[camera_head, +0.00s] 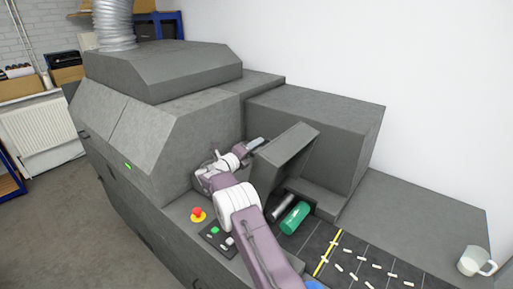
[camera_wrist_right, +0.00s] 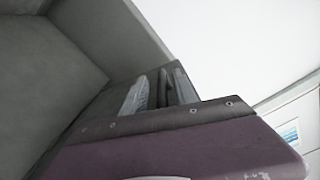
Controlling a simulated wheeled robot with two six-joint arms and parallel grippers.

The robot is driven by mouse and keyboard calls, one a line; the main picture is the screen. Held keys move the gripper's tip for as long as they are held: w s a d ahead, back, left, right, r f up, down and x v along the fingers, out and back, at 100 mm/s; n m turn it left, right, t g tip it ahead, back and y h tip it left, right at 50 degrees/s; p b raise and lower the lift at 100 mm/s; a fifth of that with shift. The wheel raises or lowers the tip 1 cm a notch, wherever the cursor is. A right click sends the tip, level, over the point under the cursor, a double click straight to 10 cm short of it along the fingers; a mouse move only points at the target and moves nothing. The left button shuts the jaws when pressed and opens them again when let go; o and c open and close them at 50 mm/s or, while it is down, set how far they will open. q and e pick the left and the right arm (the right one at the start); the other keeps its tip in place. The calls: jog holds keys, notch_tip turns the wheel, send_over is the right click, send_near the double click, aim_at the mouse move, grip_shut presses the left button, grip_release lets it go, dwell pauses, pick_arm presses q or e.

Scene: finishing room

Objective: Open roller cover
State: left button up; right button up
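The roller cover (camera_head: 287,156) is a grey boxy panel. It stands raised and tilted over the roller opening, in front of the grey housing block. Beneath it a silver roller (camera_head: 282,207) and a green roller (camera_head: 296,218) lie exposed. My right arm reaches up from the bottom of the head view. My right gripper (camera_head: 254,145) is at the cover's far upper-left edge; I cannot tell if it touches. In the right wrist view the fingers (camera_wrist_right: 160,90) show only partly, beyond my own wrist, and their gap is unclear. My left gripper is not in view.
A red emergency button (camera_head: 197,214) and a small control panel (camera_head: 217,237) sit left of my arm. A dark belt (camera_head: 349,263) with several small pale pieces runs at the bottom right. A white mug (camera_head: 475,261) stands on the right ledge.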

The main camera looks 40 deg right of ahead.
jog(key=b+v, duration=0.4)
jog(key=v, duration=0.4)
jog(key=shift+a, duration=0.2)
jog(key=shift+d, duration=0.1)
jog(key=shift+a+f, duration=0.1)
jog(key=shift+a, duration=0.1)
